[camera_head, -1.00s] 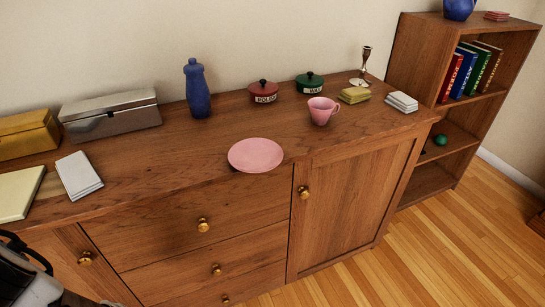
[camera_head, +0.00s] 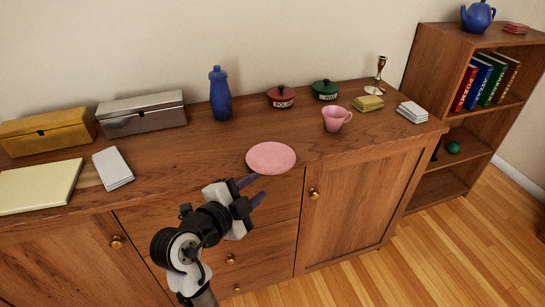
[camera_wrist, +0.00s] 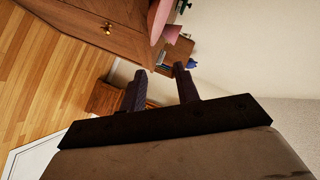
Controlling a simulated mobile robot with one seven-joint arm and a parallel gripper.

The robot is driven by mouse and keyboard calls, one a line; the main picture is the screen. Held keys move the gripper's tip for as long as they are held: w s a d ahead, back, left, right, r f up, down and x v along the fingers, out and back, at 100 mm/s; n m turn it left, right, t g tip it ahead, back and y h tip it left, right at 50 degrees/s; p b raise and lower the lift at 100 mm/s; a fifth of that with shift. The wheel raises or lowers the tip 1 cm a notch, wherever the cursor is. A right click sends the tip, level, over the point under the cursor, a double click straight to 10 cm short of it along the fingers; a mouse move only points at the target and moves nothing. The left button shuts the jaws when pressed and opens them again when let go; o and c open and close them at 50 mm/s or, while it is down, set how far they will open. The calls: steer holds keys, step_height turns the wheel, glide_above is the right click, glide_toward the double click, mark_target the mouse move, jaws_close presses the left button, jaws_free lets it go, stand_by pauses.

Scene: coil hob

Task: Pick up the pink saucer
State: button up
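The pink saucer (camera_head: 271,158) lies flat near the front edge of the wooden sideboard top (camera_head: 190,165) in the head view. My gripper (camera_head: 256,190) is just in front of and below the saucer, by the sideboard's front edge, with its two dark fingers apart and nothing between them. The fingers do not appear to touch the saucer. In the wrist view my gripper (camera_wrist: 158,84) shows its two fingers spread. A pink piece at the top edge of the wrist view (camera_wrist: 158,18) looks like the saucer, partly cut off.
A pink cup (camera_head: 334,120) stands right of the saucer. A blue bottle (camera_head: 220,95), red pot (camera_head: 281,97) and green pot (camera_head: 325,90) stand behind. White cards (camera_head: 113,168) lie to the left. The top around the saucer is clear. A bookcase (camera_head: 458,130) stands at right.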

steer(key=p, duration=0.2)
glide_toward(288, 168)
steer(key=r+x, duration=0.1)
steer(key=x, duration=0.3)
steer(key=shift+f+p+x, duration=0.2)
steer(key=shift+p+x, duration=0.15)
steer(key=shift+x, duration=1.05)
steer(key=shift+f+p+x, duration=0.25)
steer(key=shift+p+x, duration=0.05)
steer(key=shift+x, duration=1.1)
steer(key=shift+s+a, duration=0.1)
steer(key=shift+s, duration=0.05)
jaws_close()
